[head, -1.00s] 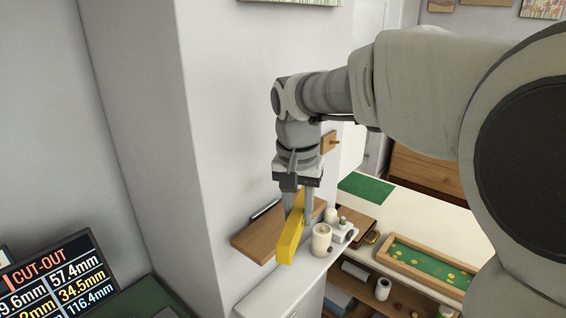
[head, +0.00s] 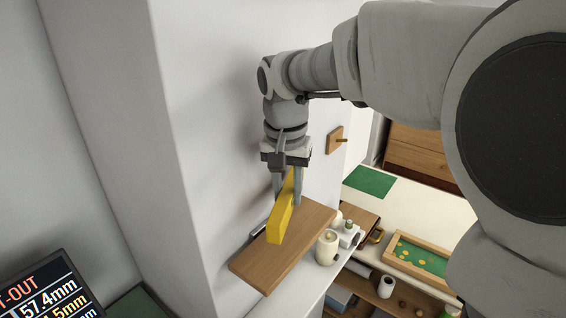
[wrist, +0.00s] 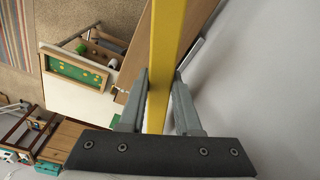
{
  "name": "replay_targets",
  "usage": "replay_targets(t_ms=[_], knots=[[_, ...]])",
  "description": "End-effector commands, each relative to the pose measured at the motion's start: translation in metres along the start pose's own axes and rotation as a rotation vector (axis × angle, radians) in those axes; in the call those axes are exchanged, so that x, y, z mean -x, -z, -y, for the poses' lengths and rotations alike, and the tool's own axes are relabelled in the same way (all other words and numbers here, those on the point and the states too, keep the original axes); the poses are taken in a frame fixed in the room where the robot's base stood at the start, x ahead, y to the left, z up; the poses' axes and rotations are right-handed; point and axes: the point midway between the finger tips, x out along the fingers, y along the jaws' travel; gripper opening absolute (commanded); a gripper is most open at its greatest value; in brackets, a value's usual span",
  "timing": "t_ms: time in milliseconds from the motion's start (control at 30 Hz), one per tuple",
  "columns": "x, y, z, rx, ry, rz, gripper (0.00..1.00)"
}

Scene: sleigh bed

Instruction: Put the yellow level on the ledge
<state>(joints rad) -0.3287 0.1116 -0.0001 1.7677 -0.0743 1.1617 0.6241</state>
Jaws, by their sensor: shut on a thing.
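The yellow level (head: 281,221) is a long yellow bar held in my gripper (head: 286,190), whose two fingers are shut on it. In the wrist view the level (wrist: 166,60) runs up from between the fingers (wrist: 158,100). The ledge (head: 283,248) is a brown wooden board on the white wall. The level is over the ledge in the head view; I cannot tell whether it touches it. The ledge (wrist: 197,25) also shows beside and behind the level in the wrist view.
A dark thin object (head: 258,230) is at the ledge's wall side. A cream candle-like jar (head: 327,247) and a small white item (head: 348,234) stand on the white surface to its right. A wooden peg block (head: 336,140) is on the wall. A green-bottomed tray (head: 420,257) lies farther right.

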Motion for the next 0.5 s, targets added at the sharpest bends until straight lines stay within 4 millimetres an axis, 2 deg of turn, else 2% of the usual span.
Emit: replay_targets(t_ms=[167,500], knots=[[-0.013,-0.002,0.0,0.0,-0.002,0.003,0.0],[-0.054,-0.007,0.0,-0.001,-0.001,0.001,0.0]])
